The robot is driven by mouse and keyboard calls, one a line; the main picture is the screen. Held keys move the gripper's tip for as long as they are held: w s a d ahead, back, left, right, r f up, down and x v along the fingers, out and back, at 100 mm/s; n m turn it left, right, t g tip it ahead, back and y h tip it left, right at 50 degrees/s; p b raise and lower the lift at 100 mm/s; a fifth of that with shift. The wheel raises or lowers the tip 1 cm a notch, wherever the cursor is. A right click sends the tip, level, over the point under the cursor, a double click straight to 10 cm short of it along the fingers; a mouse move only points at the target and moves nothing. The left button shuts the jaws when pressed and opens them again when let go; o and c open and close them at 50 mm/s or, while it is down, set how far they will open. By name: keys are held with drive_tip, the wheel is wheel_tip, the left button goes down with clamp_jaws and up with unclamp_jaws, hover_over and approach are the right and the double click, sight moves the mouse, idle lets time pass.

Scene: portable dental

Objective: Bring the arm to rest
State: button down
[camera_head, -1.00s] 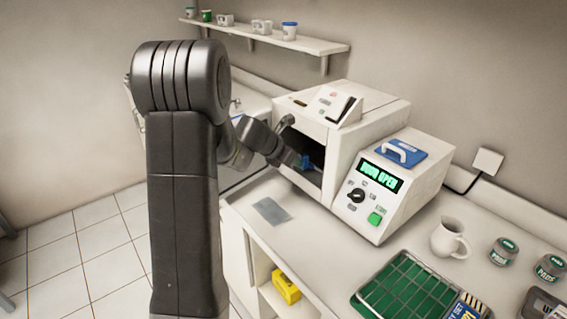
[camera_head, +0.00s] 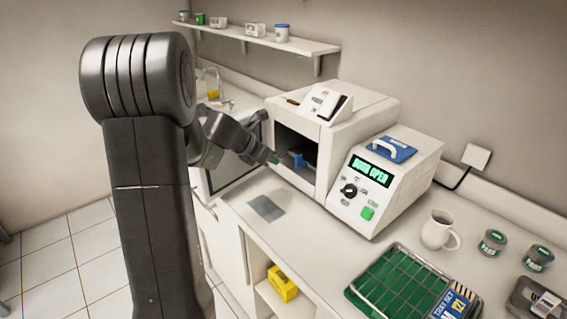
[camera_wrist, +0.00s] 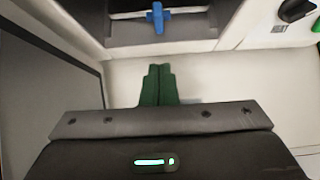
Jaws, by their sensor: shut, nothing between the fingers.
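My gripper (camera_head: 273,158) is in front of the open chamber of the white machine (camera_head: 352,102), at the end of my dark arm. In the wrist view the green fingers of my gripper (camera_wrist: 158,86) are together with nothing between them. A blue thing (camera_wrist: 157,18) is in the chamber, ahead of and apart from the fingers. It also shows inside the chamber in the head view (camera_head: 298,160).
The machine's control panel reads DOOR OPEN (camera_head: 371,172). A green tray with a wire rack (camera_head: 352,290), a white mug (camera_head: 438,230) and two lidded jars (camera_head: 491,243) stand on the counter at right. A wall shelf (camera_head: 255,36) runs behind. Bare counter (camera_head: 300,222) lies before the machine.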

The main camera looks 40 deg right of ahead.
drive_tip(key=v, duration=0.6)
drive_tip(key=shift+w+a+f, duration=0.1)
drive_tip(key=shift+w, duration=0.05)
drive_tip(key=shift+f, duration=0.1)
approach(295, 163)
wheel_tip(295, 163, down, 3)
drive_tip(key=d, duration=0.1)
drive_tip(key=d+f, duration=0.1)
drive_tip(key=d, duration=0.1)
drive_tip(key=shift+w+d+f, duration=0.1)
drive_tip(key=shift+w+d, duration=0.1)
drive_tip(key=shift+d, duration=0.5)
